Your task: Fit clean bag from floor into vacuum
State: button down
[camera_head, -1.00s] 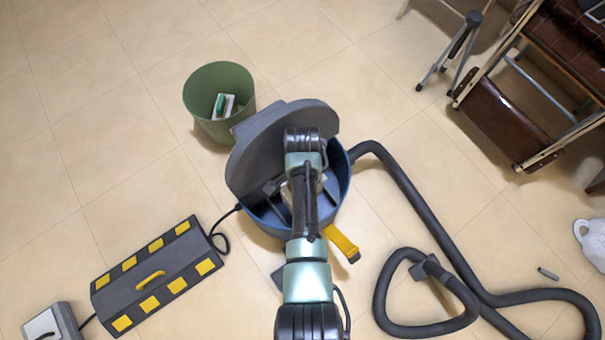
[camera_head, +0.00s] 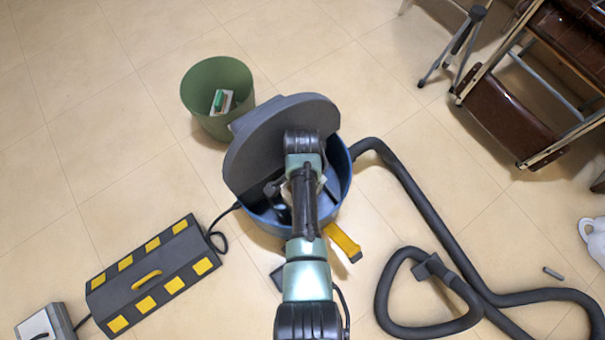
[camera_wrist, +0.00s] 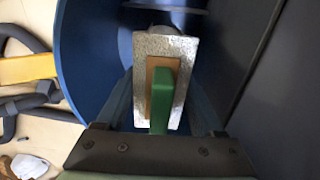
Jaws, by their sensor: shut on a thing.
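The vacuum is a blue round drum (camera_head: 343,190) standing on the floor, with its dark grey lid (camera_head: 258,150) open and tilted up. My gripper (camera_wrist: 162,88) is inside the drum's opening in the wrist view, shut on a bag. The bag (camera_wrist: 184,52) is pale grey and speckled, with a brown patch (camera_wrist: 152,72) and a green tab (camera_wrist: 161,100). It sits between my fingers in front of the blue inner wall (camera_wrist: 88,60). A pale round part (camera_wrist: 125,45) shows behind the bag. My arm hides the gripper and bag in the head view; contact between bag and fitting is unclear.
A green bin (camera_head: 213,80) behind the drum holds a white piece with a green tab (camera_head: 219,101). A dark hose (camera_head: 410,195) winds along the right. A yellow latch (camera_head: 343,243) sticks out at the drum's front. A black-and-yellow box (camera_head: 150,280) lies left.

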jog(key=shift+f+b, duration=1.6)
jog(key=shift+f, duration=0.6)
jog(key=shift+r, duration=0.1)
grip_release()
